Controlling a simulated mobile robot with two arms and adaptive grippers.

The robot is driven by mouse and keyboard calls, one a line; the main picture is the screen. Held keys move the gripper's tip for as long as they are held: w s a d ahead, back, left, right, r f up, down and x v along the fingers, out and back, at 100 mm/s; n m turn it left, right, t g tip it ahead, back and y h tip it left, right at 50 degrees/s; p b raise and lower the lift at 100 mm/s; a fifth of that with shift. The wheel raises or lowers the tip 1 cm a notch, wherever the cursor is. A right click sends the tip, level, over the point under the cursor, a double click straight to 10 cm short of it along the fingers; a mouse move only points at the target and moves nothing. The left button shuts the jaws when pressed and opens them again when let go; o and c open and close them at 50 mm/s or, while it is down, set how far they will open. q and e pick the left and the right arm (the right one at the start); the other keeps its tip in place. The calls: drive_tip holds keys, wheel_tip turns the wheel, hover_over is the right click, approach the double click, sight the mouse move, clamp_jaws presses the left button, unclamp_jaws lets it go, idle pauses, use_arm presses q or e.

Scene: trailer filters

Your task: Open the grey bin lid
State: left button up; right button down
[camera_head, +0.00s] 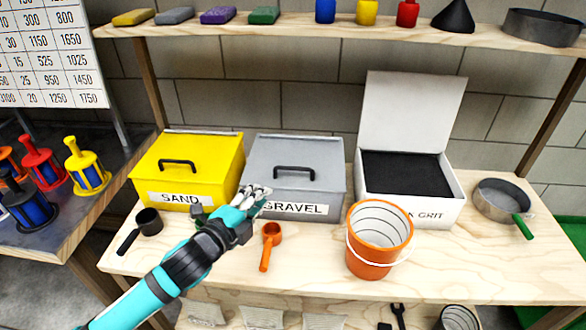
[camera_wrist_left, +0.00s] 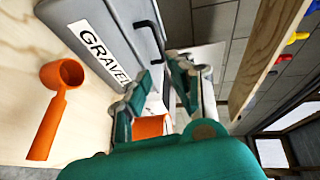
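The grey bin (camera_head: 330,206), labelled GRAVEL, stands on the wooden bench between the yellow and white bins. Its lid (camera_head: 265,160) is shut and carries a black handle (camera_head: 294,170). My left gripper (camera_head: 258,193) is at the bin's front left, near the label and short of the handle in the picture. It hides part of the bin's front left corner. In the left wrist view its fingers (camera_wrist_left: 158,84) are apart with nothing held between them. The grey bin (camera_wrist_left: 110,30) and the handle (camera_wrist_left: 148,28) lie beyond the fingers there. My right gripper is not in view.
A yellow SAND bin (camera_head: 190,150) stands shut on the left. A white bin (camera_head: 450,205) on the right has its lid raised. An orange scoop (camera_head: 271,236) and an orange bucket (camera_head: 380,260) stand in front. A shelf (camera_head: 300,36) with several objects runs above.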

sight(294, 167)
use_arm(q)
drive_tip(key=x, duration=1.7)
drive_tip(key=shift+s+d+f, duration=0.1)
drive_tip(key=shift+s, duration=0.05)
drive_tip(key=shift+c, duration=0.4)
clamp_jaws()
